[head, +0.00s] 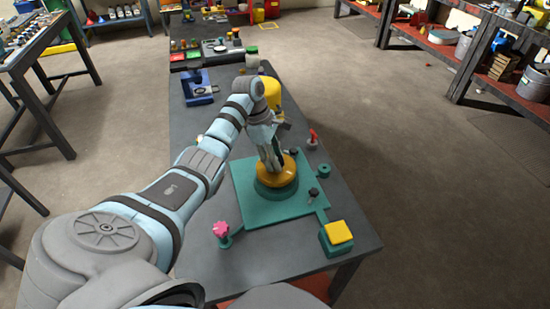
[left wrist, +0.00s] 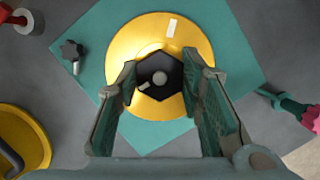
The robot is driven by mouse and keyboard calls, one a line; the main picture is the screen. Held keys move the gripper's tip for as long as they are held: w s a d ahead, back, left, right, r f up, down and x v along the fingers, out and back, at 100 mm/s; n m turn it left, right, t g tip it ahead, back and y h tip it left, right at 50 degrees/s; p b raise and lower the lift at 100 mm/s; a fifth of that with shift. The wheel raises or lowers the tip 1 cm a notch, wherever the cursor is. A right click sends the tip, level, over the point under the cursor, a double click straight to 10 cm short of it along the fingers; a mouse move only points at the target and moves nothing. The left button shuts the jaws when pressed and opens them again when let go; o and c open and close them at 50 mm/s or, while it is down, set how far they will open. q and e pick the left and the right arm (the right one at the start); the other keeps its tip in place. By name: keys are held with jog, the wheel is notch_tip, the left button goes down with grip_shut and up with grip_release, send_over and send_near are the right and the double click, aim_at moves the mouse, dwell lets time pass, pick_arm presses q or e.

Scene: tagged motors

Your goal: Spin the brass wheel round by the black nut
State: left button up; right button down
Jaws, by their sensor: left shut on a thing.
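The brass wheel (head: 289,168) lies flat on a round green base on the green plate (head: 250,207). In the left wrist view the wheel (left wrist: 194,45) has a white mark (left wrist: 171,28) near its top edge. The black nut (left wrist: 162,82) stands at the wheel's centre, with a small pale stub in it. My left gripper (head: 272,166) comes down from above onto the wheel's middle. In the left wrist view its two fingers (left wrist: 163,80) are on either side of the nut, closed on it. The head view hides the nut behind the gripper. My right gripper is not in view.
A pink star knob (head: 221,229), a yellow-topped block (head: 339,232) and black knobs (head: 313,192) sit around the plate. A red-handled piece (head: 313,138) stands behind it on the right. A blue device (head: 198,88) is at the back left.

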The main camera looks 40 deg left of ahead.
pick_arm(q)
jog(key=m+b, duration=0.2)
jog(key=m+g+b, duration=0.1)
jog(key=m, duration=0.1)
jog(key=m+b, duration=0.1)
jog(key=b, duration=0.1)
jog(key=shift+f+m+g+b, duration=0.35)
jog(key=shift+m+g, duration=0.05)
jog(key=shift+r+m+g, duration=0.15)
jog(key=shift+m+g, duration=0.15)
jog(key=shift+m, duration=0.8)
jog(key=o, duration=1.3)
jog(key=shift+a+r, duration=0.1)
jog(key=shift+r, duration=0.05)
jog(key=shift+c, duration=0.2)
